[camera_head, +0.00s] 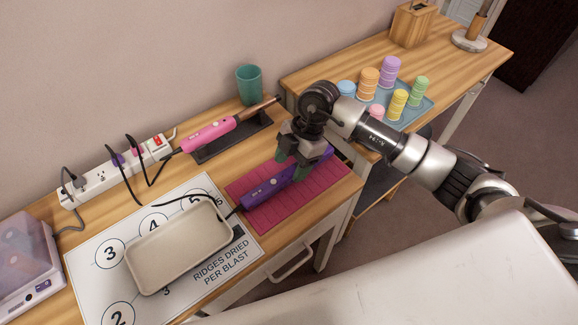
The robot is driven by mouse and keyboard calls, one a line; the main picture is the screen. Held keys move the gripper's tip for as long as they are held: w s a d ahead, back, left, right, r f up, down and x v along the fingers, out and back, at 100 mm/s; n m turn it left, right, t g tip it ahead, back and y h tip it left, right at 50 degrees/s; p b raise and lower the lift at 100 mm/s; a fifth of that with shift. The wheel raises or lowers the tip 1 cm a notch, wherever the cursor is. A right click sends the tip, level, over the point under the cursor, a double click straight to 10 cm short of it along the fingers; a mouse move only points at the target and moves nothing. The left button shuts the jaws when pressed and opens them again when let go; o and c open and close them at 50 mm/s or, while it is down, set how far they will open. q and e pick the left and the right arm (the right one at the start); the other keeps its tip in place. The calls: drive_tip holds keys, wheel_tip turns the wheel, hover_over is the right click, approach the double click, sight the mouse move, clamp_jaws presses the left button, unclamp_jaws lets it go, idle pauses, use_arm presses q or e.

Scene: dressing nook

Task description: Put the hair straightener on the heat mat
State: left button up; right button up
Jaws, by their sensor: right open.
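The purple hair straightener (265,190) lies on the ribbed magenta heat mat (322,183), with its cord end toward the left edge of the mat. My right gripper (293,162) is open over the far end of the straightener and hides that end. I cannot tell whether its fingers touch the straightener. My left gripper is not in the head view.
A pink styling wand (208,133) rests on a black holder (232,138) behind the mat. A teal cup (249,84), a white power strip (115,171), a beige tray (180,247) on a printed sheet (85,262) and a purple-lidded box (25,262) crowd the table.

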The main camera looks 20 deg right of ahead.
drive_tip(key=v, duration=0.9)
drive_tip(key=shift+r, duration=0.4)
